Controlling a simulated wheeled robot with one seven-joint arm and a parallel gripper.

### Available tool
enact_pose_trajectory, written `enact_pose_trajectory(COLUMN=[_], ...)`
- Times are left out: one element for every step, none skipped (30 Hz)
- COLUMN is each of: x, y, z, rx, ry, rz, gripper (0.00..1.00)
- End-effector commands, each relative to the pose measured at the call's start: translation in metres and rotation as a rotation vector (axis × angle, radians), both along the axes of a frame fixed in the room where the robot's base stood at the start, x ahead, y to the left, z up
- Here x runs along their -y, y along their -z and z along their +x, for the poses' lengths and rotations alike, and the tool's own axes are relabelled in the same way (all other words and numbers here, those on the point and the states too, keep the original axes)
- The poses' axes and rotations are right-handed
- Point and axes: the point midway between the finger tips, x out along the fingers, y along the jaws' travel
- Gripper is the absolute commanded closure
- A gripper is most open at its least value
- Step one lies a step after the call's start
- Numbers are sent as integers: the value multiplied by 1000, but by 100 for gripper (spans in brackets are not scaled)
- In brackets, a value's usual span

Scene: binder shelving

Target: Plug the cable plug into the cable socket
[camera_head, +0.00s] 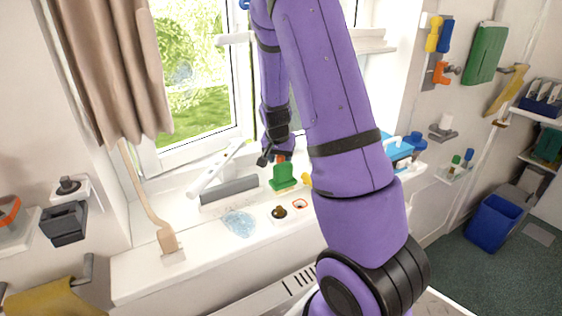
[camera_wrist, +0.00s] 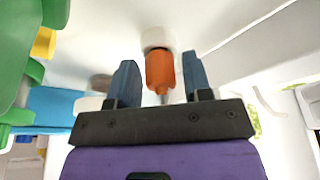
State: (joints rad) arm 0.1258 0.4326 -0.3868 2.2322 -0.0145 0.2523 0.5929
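My gripper (camera_wrist: 158,80) shows in the wrist view with two dark blue fingers spread apart. An orange piece (camera_wrist: 160,70) with a white round base (camera_wrist: 158,38) stands between the fingers, with a gap on each side. It may be the cable plug or its socket; I cannot tell which. In the head view my gripper (camera_head: 270,159) is low over the window sill, beside a small orange part (camera_head: 281,158) just above a green block (camera_head: 284,177). No cable can be clearly made out in either view.
The white sill (camera_head: 190,262) holds a grey bar (camera_head: 229,190), a white puck with a brown knob (camera_head: 279,213), a small red ring (camera_head: 300,204) and a brush (camera_head: 167,240). A blue box (camera_head: 398,150) stands right of my arm. A curtain (camera_head: 105,70) hangs left.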

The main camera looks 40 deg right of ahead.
Motion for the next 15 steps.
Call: enact_pose_trajectory(x=[0,0,0,0,0,0,0,0,0,0,0,0,0,0,0], y=[0,0,0,0,0,0,0,0,-1,-2,-3,-4,-6,-7,-9], z=[0,0,0,0,0,0,0,0,0,0,0,0,0,0,0], rx=[0,0,0,0,0,0,0,0,0,0,1,1,1,1,1], ry=[0,0,0,0,0,0,0,0,0,0,0,0,0,0,0], rz=[0,0,0,0,0,0,0,0,0,0,-1,0,0,0,0], gripper=[67,74,83,90,97,100,100,100,100,100,100,100,100,100,100])
